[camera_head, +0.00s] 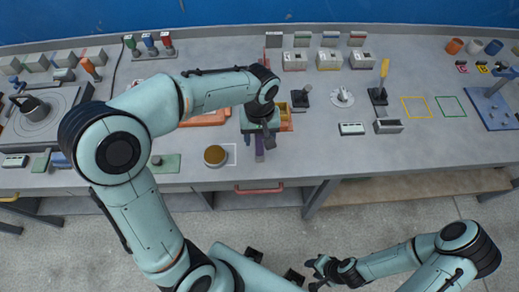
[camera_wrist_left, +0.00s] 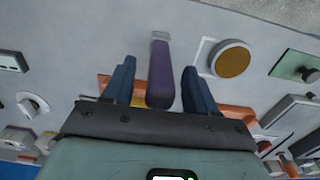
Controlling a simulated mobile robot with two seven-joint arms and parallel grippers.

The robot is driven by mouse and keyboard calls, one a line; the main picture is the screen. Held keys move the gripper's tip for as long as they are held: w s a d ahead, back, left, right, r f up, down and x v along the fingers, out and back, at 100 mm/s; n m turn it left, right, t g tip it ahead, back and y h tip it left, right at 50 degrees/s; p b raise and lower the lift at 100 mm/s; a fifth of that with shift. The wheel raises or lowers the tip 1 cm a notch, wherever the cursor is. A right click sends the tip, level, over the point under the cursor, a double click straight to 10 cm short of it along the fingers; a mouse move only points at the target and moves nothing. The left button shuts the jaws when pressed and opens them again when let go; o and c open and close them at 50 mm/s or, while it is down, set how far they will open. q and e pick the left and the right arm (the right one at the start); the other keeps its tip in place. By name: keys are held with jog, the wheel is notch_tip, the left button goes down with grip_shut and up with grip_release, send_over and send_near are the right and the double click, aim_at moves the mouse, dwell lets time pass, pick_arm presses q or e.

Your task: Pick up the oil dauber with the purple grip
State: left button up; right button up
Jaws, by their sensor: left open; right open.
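The oil dauber with the purple grip (camera_wrist_left: 160,75) lies between the two spread fingers of my left gripper (camera_wrist_left: 159,78) in the left wrist view, with a pale end pointing away from the palm. The fingers look apart from the grip on both sides. In the head view, my left gripper (camera_head: 264,138) is over the workbench near its front edge, and a bit of the purple grip (camera_head: 259,148) shows below it. The rest of the dauber is hidden there by the gripper. My right gripper (camera_head: 319,273) is open and empty, low over the floor in front of the bench.
A round tin with a brown-gold top (camera_head: 215,155) stands left of my left gripper. An orange tray (camera_head: 286,122) is partly hidden behind the gripper. A yellow-handled tool (camera_head: 383,73) stands upright to the right. Yellow (camera_head: 416,107) and green outlined squares are empty.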

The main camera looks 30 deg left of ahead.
pick_arm(q)
jog(key=shift+f, duration=0.65)
jog(key=c, duration=1)
jog(key=shift+c, duration=0.2)
jog(key=shift+r, duration=0.1)
notch_tip(320, 180, up, 20)
jog(key=p, duration=0.3)
pick_arm(e)
jog(key=w+r, duration=0.3)
jog(key=r, duration=0.1)
jog(key=shift+w, duration=0.3)
